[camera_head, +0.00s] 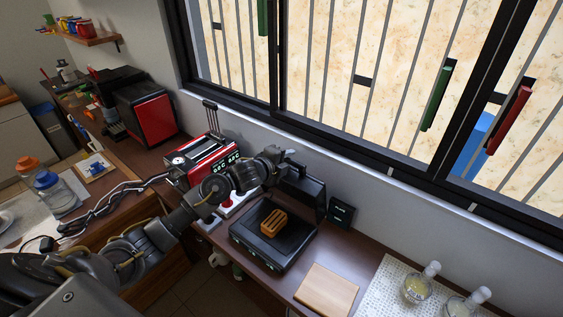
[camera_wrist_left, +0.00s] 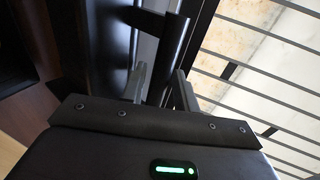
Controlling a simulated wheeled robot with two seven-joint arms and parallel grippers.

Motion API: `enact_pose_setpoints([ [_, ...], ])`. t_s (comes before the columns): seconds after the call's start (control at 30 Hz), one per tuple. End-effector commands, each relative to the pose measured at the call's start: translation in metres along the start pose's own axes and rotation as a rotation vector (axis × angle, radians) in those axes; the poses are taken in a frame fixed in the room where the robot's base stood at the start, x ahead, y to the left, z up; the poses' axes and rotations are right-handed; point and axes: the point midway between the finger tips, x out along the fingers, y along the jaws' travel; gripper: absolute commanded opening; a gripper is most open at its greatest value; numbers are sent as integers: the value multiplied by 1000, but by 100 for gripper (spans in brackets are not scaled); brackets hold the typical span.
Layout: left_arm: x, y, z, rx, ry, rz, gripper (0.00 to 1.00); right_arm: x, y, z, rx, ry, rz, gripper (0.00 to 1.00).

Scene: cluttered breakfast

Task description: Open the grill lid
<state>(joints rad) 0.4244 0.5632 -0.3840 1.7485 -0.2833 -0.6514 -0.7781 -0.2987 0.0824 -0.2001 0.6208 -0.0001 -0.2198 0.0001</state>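The black grill (camera_head: 252,247) stands on the brown counter below the window. Its lid (camera_head: 304,187) is raised, standing steeply up at the back of the base. A brown slotted piece of food (camera_head: 274,222) lies on the lower plate. My left gripper (camera_head: 288,157) is at the top of the raised lid. In the left wrist view, its two fingers (camera_wrist_left: 162,88) lie on both sides of the dark handle bar (camera_wrist_left: 170,45), which fills the gap between them. The fingertips are small and partly hidden in the head view. My right gripper is not in view.
A red toaster or coffee machine (camera_head: 203,158) stands left of the grill, close under my left arm. A small black box (camera_head: 341,212) is right of the lid. A wooden board (camera_head: 326,290) and glass jars (camera_head: 417,289) are at the front right. The window frame (camera_head: 345,143) is close behind.

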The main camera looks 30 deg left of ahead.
Motion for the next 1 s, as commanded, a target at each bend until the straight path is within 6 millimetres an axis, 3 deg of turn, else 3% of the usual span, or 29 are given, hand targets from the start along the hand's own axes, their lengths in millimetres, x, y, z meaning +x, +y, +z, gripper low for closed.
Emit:
enact_pose_setpoints([
  [0.53,-92,1,0,4,0,-1,30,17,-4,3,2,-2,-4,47],
  [0.7,-103,0,0,2,0,-1,30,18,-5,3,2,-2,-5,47],
  [1.0,-104,0,0,1,0,-1,30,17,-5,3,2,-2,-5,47],
])
